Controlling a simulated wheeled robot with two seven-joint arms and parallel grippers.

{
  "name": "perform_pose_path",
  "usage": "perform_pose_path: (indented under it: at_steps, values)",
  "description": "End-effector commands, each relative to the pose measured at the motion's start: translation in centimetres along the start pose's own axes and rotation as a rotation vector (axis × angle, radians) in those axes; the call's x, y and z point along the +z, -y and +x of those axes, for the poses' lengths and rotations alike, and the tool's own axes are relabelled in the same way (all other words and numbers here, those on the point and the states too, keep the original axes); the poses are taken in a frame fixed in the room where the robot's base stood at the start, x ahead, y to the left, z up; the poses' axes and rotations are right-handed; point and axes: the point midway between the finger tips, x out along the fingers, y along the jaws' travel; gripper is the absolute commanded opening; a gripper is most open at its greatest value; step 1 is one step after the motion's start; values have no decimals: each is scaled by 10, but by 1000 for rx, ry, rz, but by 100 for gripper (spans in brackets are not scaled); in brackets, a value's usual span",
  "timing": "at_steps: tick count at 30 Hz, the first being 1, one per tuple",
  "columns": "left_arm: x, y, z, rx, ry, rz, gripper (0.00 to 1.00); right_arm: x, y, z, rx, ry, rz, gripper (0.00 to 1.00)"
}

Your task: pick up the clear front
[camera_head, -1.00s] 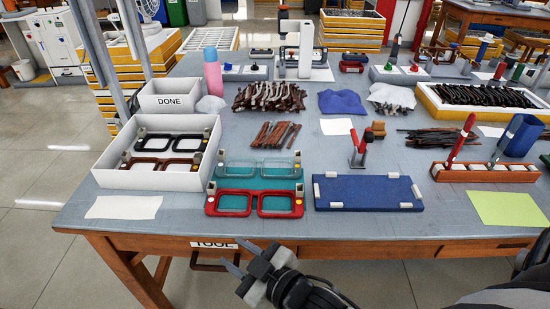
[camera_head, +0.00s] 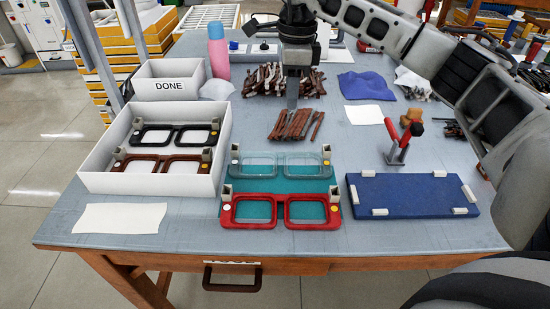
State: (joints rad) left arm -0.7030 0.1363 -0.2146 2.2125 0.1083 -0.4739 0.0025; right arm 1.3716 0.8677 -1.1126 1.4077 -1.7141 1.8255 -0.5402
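The clear front (camera_head: 282,159) is a see-through eyeglass frame lying on the teal mat (camera_head: 280,186), in the row behind the red front (camera_head: 281,199). Small tan and grey blocks stand at its two ends. My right gripper (camera_head: 292,103) reaches in from the upper right and points down. In the picture it is above and behind the clear front, near the brown sticks, and apart from the front. Its fingers show nearly edge-on as one grey shape, so I cannot tell its opening. My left gripper is out of view.
A white tray (camera_head: 97,183) to the left holds a black front (camera_head: 177,134) and a brown front (camera_head: 161,164). A white DONE box (camera_head: 168,87) stands behind it. A blue board (camera_head: 410,195) lies at right. Brown sticks (camera_head: 295,124) lie behind the mat.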

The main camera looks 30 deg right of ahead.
Motion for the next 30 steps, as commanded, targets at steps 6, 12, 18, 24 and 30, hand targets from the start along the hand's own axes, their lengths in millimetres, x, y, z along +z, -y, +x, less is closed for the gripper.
perform_pose_path:
  at_steps: [6,12,18,24,30]
  values:
    - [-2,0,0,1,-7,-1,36,-15,6,18,-19,-47,16,34]
    - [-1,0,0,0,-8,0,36,-16,7,61,-18,-43,16,34]
    - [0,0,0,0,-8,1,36,-16,7,91,-20,-41,15,34]
    - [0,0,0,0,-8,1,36,-17,7,104,-19,-41,15,34]
    - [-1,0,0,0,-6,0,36,-22,5,134,-19,-42,15,34]
